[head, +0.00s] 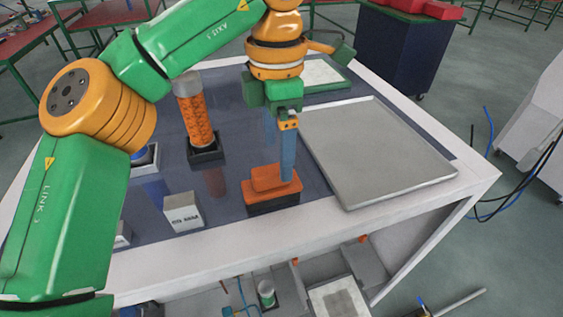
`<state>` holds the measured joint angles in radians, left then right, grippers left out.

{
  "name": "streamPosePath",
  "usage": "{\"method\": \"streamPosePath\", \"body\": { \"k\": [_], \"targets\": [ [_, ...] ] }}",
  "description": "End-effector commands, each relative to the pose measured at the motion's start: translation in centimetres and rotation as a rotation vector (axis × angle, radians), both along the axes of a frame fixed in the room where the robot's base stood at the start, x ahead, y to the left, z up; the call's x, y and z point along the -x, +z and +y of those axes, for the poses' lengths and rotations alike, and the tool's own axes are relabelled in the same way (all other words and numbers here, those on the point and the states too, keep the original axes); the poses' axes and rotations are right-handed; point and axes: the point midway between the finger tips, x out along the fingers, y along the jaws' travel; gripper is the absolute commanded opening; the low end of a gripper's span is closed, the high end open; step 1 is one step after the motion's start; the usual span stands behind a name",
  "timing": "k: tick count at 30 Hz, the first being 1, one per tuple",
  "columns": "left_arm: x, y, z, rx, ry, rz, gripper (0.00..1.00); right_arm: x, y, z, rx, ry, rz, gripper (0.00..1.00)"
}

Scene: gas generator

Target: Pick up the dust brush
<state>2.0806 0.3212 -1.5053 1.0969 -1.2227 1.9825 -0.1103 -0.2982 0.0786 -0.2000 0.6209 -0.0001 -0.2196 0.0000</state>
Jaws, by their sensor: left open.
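What looks like the dust brush, an orange block on a dark base (270,190), stands on the dark top of the white table near its front edge. My left gripper (280,158) points down over it, with its two blue fingers apart. The nearer fingertip reaches down to the right part of the orange top, and I cannot tell whether it touches. Nothing shows held between the fingers. My right gripper does not show.
An orange-filled cylinder (195,115) stands on a dark base to the left. A small white box (183,212) is at the front left. A grey tray (385,160) covers the right side. A green-edged pad (320,74) lies behind the gripper.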

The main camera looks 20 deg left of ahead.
Motion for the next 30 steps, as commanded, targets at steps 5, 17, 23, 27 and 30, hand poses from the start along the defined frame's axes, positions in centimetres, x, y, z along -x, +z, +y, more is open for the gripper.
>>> {"method": "streamPosePath", "body": {
  "k": [5, 17, 23, 27, 30],
  "targets": [
    [0.2, -2.8, 0.4, 0.000, -0.003, 0.006, 0.90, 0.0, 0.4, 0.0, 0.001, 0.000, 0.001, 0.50],
    [0.2, -6.4, 0.4, 0.004, 0.000, -0.001, 0.90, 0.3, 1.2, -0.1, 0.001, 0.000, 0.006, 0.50],
    [0.2, -6.4, 0.4, 0.004, -0.001, -0.001, 0.41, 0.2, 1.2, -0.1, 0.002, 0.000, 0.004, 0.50],
    [0.2, -6.4, 0.4, 0.004, -0.001, -0.001, 0.04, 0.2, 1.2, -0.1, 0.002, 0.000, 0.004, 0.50],
    [0.2, -6.3, 0.4, 0.004, -0.001, -0.001, 0.00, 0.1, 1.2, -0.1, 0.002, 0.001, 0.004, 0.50]
  ]
}}
